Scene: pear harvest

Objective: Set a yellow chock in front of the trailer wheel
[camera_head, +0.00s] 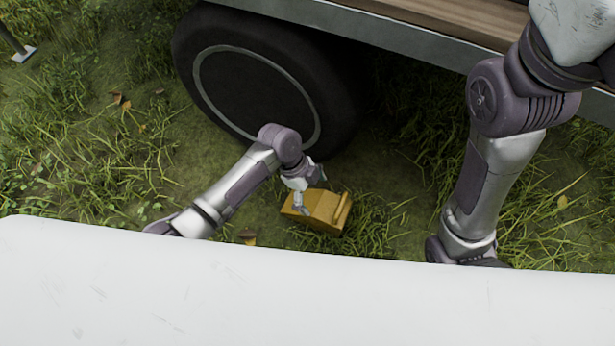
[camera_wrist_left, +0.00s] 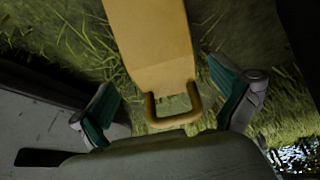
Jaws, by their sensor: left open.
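The yellow chock (camera_head: 318,213) lies on the grass just below the trailer wheel (camera_head: 250,90), with a strip of ground between them. The fingers are open, with a gap on both sides. My right gripper is out of view; only its arm shows.
The trailer bed (camera_head: 430,25) with wooden planks runs above the wheel. Grass (camera_head: 90,150) with a few fallen leaves covers the ground. A small post foot (camera_head: 24,54) stands at the far upper left. Open grass lies left of the wheel.

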